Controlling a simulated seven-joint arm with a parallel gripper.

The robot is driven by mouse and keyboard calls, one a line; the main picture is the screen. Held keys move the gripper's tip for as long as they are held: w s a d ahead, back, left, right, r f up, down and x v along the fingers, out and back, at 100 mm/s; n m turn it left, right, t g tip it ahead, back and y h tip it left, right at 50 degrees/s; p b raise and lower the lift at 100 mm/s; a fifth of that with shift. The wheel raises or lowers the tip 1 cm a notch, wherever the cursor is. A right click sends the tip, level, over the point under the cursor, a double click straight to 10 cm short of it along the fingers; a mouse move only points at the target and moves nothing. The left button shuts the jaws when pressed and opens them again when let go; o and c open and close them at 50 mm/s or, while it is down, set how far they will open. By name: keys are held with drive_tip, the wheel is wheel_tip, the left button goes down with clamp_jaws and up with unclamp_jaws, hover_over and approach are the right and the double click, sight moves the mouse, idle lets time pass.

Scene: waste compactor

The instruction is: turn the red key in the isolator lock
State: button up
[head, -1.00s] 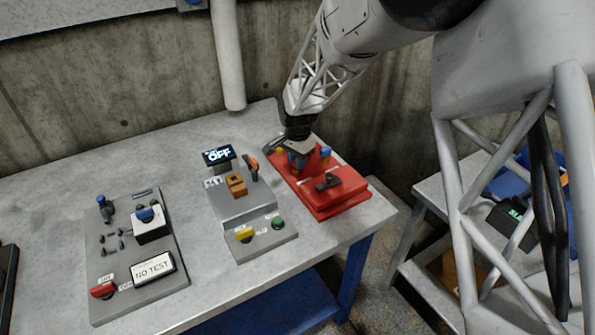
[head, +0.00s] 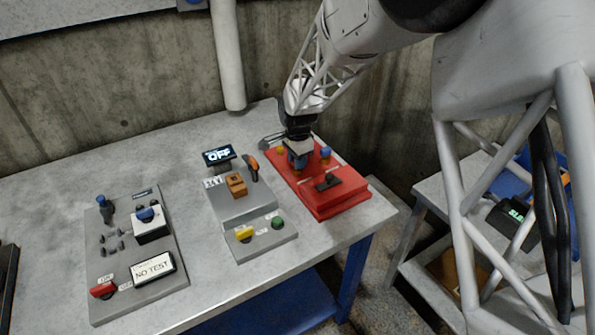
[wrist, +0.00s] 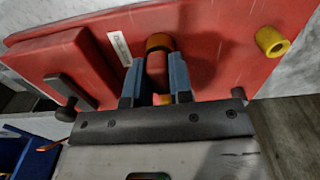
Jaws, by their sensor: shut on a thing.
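My gripper (head: 298,163) points down over the red box (head: 345,197) at the right of the bench. In the wrist view its two blue fingers (wrist: 157,85) are shut on a small red piece, which looks like the red key (wrist: 157,66). An orange-brown round collar (wrist: 159,42), perhaps the lock, sits at the far end of this piece. The fingers hide part of the key, and its exact angle cannot be told. In the head view my gripper covers the key.
A grey panel (head: 243,205) with an OFF display (head: 218,155) stands to the left.

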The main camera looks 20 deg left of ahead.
drive_tip(key=shift+f, duration=0.2)
drive_tip(key=o, duration=0.9)
drive_tip(key=shift+r, duration=0.1)
drive_tip(key=shift+c, duration=0.4)
drive_tip(key=shift+r, duration=0.2)
drive_tip(key=shift+r, duration=3.3)
